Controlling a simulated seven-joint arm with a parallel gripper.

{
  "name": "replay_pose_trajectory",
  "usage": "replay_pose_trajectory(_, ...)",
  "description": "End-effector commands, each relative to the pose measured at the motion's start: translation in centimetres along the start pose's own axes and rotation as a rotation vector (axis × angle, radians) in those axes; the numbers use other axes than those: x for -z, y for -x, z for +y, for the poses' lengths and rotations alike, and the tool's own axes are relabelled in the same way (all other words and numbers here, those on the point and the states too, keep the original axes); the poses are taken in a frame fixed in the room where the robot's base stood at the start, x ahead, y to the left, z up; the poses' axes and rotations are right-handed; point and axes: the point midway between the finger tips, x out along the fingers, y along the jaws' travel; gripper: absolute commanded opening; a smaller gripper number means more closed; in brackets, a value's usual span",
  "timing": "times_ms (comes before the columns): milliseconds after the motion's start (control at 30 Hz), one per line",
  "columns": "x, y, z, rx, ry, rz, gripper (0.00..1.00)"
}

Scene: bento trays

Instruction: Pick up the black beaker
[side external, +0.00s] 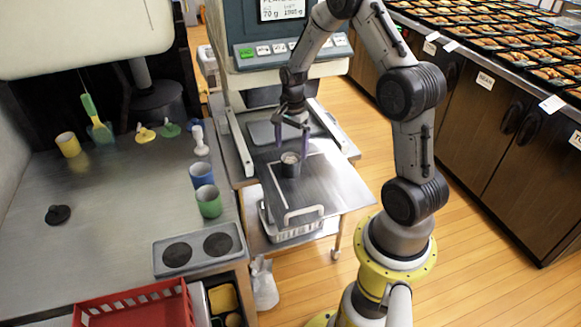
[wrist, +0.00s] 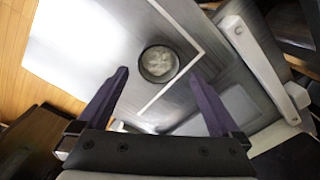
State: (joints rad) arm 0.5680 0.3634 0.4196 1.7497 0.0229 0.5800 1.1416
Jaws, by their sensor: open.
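The black beaker (side external: 290,165) stands upright on the metal shelf in front of the weighing machine. Something pale shows inside its round mouth. In the wrist view the beaker (wrist: 158,64) is seen from above, beyond my fingertips and between their lines. My gripper (side external: 292,148) is above and just behind the beaker in the side view, pointing down. Its two purple fingers are apart with nothing between them, as the wrist view also shows of my gripper (wrist: 158,76). I cannot tell the exact gap to the beaker.
The metal shelf (side external: 335,190) has a white line and is otherwise mostly clear. On the left counter (side external: 130,215) stand a blue cup (side external: 202,175), a green cup (side external: 209,202) and a yellow cup (side external: 68,145). A red crate (side external: 140,306) is at the front. A white basket (side external: 290,228) sits below the shelf.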

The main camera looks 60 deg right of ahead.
Motion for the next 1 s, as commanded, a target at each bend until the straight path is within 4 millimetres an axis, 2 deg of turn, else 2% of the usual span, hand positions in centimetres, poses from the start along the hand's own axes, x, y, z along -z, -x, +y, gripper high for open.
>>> replay_pose_trajectory(133, -0.1, -1.2, 0.1, -0.003, 0.001, -0.002, 1.0)
replay_pose_trajectory(400, -0.3, -4.8, 0.2, -0.002, 0.001, -0.001, 1.0)
replay_pose_trajectory(733, -0.3, -5.4, 0.2, 0.0, 0.001, 0.0, 1.0)
replay_pose_trajectory(1000, -0.3, -5.3, 0.2, 0.0, 0.001, 0.0, 0.51)
